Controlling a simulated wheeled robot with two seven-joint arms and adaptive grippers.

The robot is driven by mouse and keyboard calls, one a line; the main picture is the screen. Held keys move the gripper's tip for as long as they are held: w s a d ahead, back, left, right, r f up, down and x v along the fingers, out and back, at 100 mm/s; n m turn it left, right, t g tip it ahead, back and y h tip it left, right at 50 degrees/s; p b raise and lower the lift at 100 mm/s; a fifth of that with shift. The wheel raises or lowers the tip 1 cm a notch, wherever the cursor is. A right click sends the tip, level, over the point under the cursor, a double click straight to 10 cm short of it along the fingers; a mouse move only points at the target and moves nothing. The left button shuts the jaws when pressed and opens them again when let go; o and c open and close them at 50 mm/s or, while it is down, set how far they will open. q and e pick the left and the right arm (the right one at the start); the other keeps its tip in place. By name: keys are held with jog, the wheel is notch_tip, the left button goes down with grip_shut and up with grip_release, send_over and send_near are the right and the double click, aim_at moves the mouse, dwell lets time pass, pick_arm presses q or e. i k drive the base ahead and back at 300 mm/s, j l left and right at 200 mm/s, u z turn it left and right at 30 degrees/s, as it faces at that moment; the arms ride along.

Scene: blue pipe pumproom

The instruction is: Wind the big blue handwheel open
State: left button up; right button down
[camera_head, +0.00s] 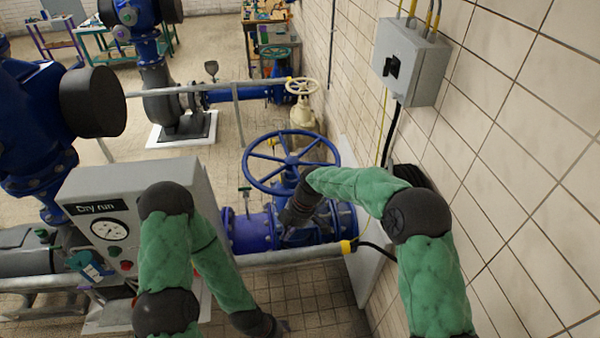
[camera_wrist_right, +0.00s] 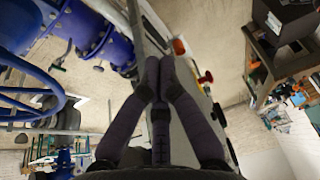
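The big blue handwheel (camera_head: 251,168) lies roughly level on top of a blue valve (camera_head: 252,232) near the tiled wall. Its rim and spokes show at the left edge of the right wrist view (camera_wrist_right: 50,108). My right gripper (camera_head: 290,216) is just below and in front of the wheel, its arm passing over the right side. In the right wrist view its dark fingers (camera_wrist_right: 159,62) come together with nothing visible between them. The wheel is beside them, not in their grasp. My left arm bends down at the lower middle; its dark end (camera_head: 270,327) is low, its fingers unclear.
A grey "Dry run" panel (camera_head: 150,178) with a gauge stands left of the wheel. A grey rail (camera_head: 300,257) runs in front of the valve. A grey switch box (camera_head: 412,62) hangs on the right wall. A smaller cream handwheel (camera_head: 302,86) is farther back.

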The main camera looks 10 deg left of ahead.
aim_at(291, 162)
jog(key=i, duration=1.25)
